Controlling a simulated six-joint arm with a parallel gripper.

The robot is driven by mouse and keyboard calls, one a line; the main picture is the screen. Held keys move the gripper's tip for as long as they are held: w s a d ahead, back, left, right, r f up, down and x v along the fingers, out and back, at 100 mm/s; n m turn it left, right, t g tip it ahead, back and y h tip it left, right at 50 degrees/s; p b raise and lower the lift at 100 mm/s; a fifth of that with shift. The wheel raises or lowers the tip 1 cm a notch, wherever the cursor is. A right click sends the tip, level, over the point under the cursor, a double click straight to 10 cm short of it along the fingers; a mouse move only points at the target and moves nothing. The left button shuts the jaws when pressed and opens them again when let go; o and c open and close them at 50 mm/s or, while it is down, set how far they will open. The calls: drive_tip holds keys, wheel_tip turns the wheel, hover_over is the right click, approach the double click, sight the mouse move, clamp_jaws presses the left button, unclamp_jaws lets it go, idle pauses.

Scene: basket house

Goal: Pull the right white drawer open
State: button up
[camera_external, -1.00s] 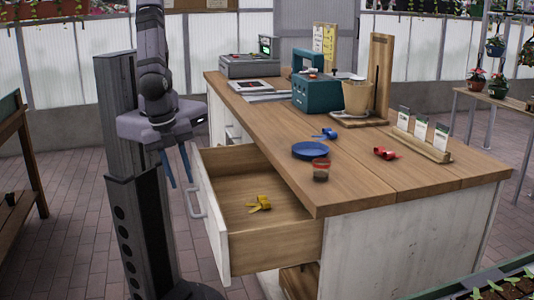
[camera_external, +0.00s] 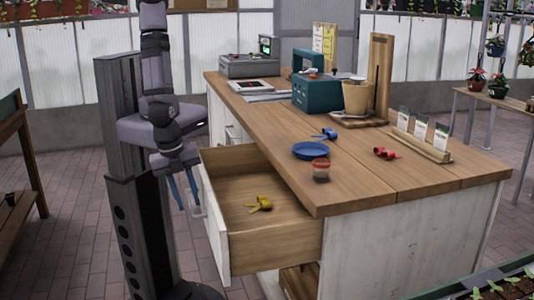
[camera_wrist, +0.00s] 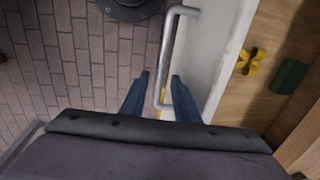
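The white drawer (camera_external: 213,221) stands pulled out from the counter, its wooden inside showing. Its grey bar handle (camera_wrist: 166,52) is on the front face. My gripper (camera_external: 186,209) is at the drawer front in the external view. In the wrist view my gripper's blue fingers (camera_wrist: 160,82) are apart, with the lower end of the handle between them. I see gaps beside the handle, so it does not look clamped. A yellow clip-like object (camera_external: 259,203) lies in the drawer and also shows in the wrist view (camera_wrist: 249,62). A dark green object (camera_wrist: 289,76) lies near it.
The wooden countertop (camera_external: 350,185) holds a blue plate (camera_external: 310,151), a small jar (camera_external: 320,169), a red object (camera_external: 386,153), a teal box (camera_external: 316,94) and a pot (camera_external: 357,97). Brick floor (camera_wrist: 60,60) lies open left of the drawer.

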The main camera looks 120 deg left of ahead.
drive_tip(key=shift+c, duration=0.3)
clamp_jaws()
drive_tip(key=s+d+b, duration=0.1)
drive_tip(key=s+d, duration=0.5)
drive_tip(key=shift+s+d, duration=0.25)
drive_tip(key=shift+d, duration=0.1)
drive_tip(key=shift+o, duration=0.3)
unclamp_jaws()
drive_tip(key=shift+a, duration=0.1)
drive_tip(key=shift+r, duration=0.1)
wheel_tip(320, 180, up, 7)
drive_tip(key=s+d, duration=0.1)
